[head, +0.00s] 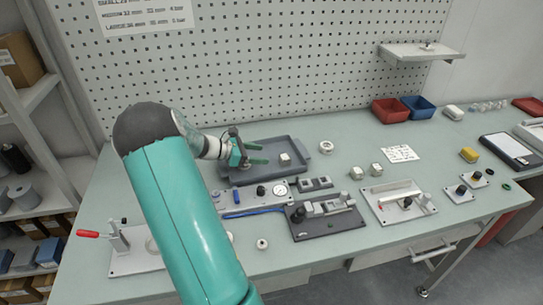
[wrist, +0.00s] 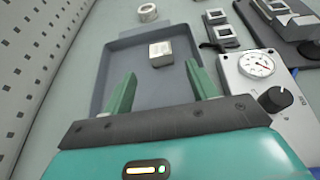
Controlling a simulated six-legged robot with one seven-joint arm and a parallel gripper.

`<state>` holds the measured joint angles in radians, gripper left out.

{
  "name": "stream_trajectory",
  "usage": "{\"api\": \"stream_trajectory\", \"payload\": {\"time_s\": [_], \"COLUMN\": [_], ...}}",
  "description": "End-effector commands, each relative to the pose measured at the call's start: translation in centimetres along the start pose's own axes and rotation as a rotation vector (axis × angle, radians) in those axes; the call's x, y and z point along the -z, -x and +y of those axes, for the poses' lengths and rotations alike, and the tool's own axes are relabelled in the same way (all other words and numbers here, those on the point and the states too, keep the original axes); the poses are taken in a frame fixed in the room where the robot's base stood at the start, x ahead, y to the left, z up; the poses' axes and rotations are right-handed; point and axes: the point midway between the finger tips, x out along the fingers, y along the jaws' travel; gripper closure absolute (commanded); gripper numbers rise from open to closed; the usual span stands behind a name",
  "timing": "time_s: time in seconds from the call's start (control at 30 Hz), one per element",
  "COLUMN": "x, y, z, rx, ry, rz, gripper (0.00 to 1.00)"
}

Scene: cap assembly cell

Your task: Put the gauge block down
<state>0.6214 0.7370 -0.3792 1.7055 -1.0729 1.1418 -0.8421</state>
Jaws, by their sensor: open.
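The gauge block looks to be the small pale block (head: 285,159) lying in the grey tray (head: 292,143). It also shows in the wrist view (wrist: 160,53), inside the tray (wrist: 122,42), apart from the tray walls. My gripper (head: 256,154) is over the left part of the tray. In the wrist view my gripper (wrist: 160,80) is open, with its two green fingers apart. The block is ahead of the fingertips, with a gap between, and nothing is between the fingers. The near part of the tray is hidden behind my gripper.
A panel with a dial gauge (wrist: 256,64) and black knob stands beside the tray. A white ring (head: 326,147) lies right of the tray. A dark fixture (head: 326,219) sits in front. The pegboard (head: 250,70) rises behind. Red bin (head: 390,111) and blue bin (head: 418,107) stand at the back.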

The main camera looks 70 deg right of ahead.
Motion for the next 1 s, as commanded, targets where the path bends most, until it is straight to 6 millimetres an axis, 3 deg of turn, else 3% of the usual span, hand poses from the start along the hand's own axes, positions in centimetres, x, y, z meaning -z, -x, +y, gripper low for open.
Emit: {"api": "stream_trajectory", "payload": {"time_s": [0.13, 0.47, 0.57, 0.67, 0.77, 1.0], "x": [0.0, 0.0, -0.1, -0.2, -0.3, -0.2], "y": [1.5, 2.0, 3.5, 6.8, 11.4, 22.6], "z": [0.0, -0.1, -0.4, -1.4, -3.3, -9.7], "rx": [0.0, -0.001, -0.013, -0.035, -0.059, -0.085], "ry": [0.0, -0.003, -0.035, -0.108, -0.207, -0.417], "rz": [0.001, 0.005, 0.041, 0.129, 0.256, 0.595], "gripper": [0.42, 0.42, 0.42, 0.42, 0.42, 0.42]}}
